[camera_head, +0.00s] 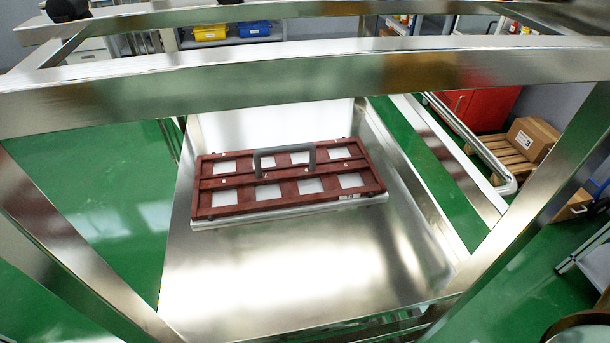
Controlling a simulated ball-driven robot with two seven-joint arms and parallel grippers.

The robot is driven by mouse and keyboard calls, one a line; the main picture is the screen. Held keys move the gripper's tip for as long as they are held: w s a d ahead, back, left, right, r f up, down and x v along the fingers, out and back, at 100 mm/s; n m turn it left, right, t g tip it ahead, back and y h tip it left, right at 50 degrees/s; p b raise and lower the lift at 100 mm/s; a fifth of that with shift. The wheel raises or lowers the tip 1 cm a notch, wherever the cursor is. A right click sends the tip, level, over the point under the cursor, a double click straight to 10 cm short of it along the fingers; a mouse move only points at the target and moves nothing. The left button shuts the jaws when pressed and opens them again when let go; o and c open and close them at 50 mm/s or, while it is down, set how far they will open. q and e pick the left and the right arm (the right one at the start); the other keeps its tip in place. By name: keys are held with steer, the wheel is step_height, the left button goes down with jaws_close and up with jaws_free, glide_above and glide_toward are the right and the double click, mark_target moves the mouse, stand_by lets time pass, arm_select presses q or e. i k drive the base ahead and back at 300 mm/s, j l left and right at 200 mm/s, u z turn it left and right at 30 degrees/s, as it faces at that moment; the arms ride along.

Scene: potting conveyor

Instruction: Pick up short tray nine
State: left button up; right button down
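A dark red tray (287,192) with a grey arched handle (284,150) lies flat on a shiny metal surface (290,265). Its frame has two rows of square openings, through which pale silver shows. A thin light-coloured plate edge (290,207) shows under its front side. No number can be read on the tray, so I cannot tell whether it is tray nine. Neither of my grippers shows in the head view.
Bare metal lies in front of the tray. Blue (254,29) and yellow (210,32) bins stand behind; a cardboard box (532,138) sits right.

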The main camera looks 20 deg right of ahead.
mark_target(230, 187)
steer(key=k+l+z, duration=0.25)
steer(key=l, duration=0.35)
steer(key=k+l+z, duration=0.25)
steer(key=l, duration=0.35)
steer(key=l+z, duration=0.25)
steer(key=l, duration=0.35)
steer(key=k+l+z, duration=0.1)
steer(key=l+z, duration=0.15)
steer(key=l, duration=0.45)
